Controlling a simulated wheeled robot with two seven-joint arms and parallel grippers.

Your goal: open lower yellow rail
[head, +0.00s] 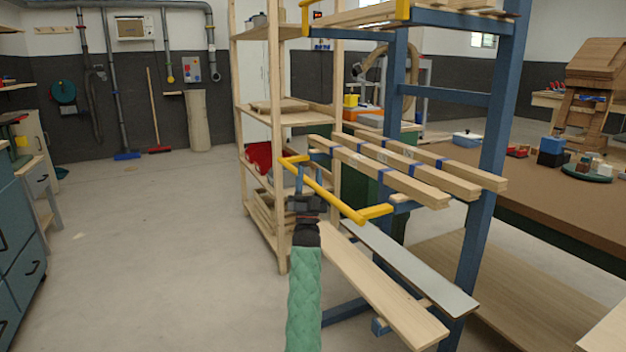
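The lower yellow rail (337,199) is a bar with bent ends on the blue rack (484,200). It runs along the left side of the rack, level with the boards on the middle tier. My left gripper (304,180), on a green-sleeved arm from below, is at the far part of this rail. Its fingertips overlap the bar in the head view. I cannot tell if they are closed around it. An upper yellow rail (402,10) shows higher on the rack. My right gripper is not in view.
Several light timber beams (400,172) lie on the rack's middle tier. A plank (385,290) and a grey board (410,268) lie lower. A wooden shelf (275,120) stands close behind. The floor (160,240) to the left is clear.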

